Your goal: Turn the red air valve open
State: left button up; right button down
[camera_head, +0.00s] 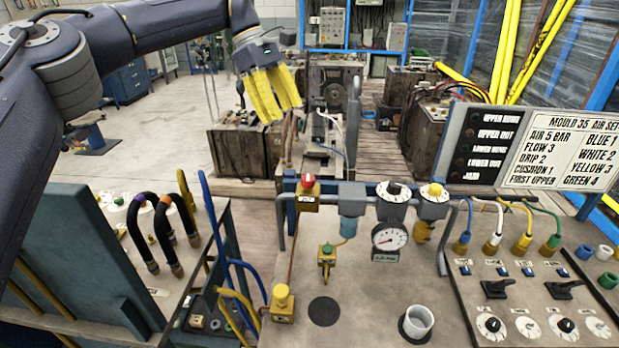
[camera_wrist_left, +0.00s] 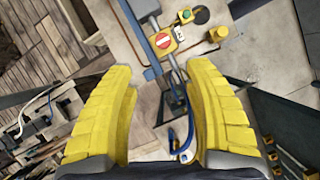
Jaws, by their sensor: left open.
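The red air valve (camera_head: 307,184) is a red knob on a yellow body, on the pipe at the back left of the bench panel. In the left wrist view the red valve (camera_wrist_left: 163,41) shows from above with a white bar across it, beyond the fingertips. My left gripper (camera_head: 282,111) has yellow fingers pointing down, above and behind the valve in the head view. In the left wrist view its fingers (camera_wrist_left: 162,74) are spread apart with nothing between them, and they do not touch the valve. My right gripper is not in view.
Right of the valve are a regulator (camera_head: 392,192), a gauge (camera_head: 388,237) and a yellow-knobbed unit (camera_head: 433,192). A yellow button box (camera_head: 282,303) and a green-buttoned device (camera_head: 326,255) stand in front. A cart with black hoses (camera_head: 153,225) is left. A sign (camera_head: 559,148) stands right.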

aim_at(308, 178)
pick_arm(q)
jog(key=shift+y, duration=0.3)
jog(key=x, duration=1.7)
jog(key=shift+s+f, duration=0.15)
jog(key=shift+f, duration=0.05)
jog(key=shift+c, duration=0.3)
grip_shut()
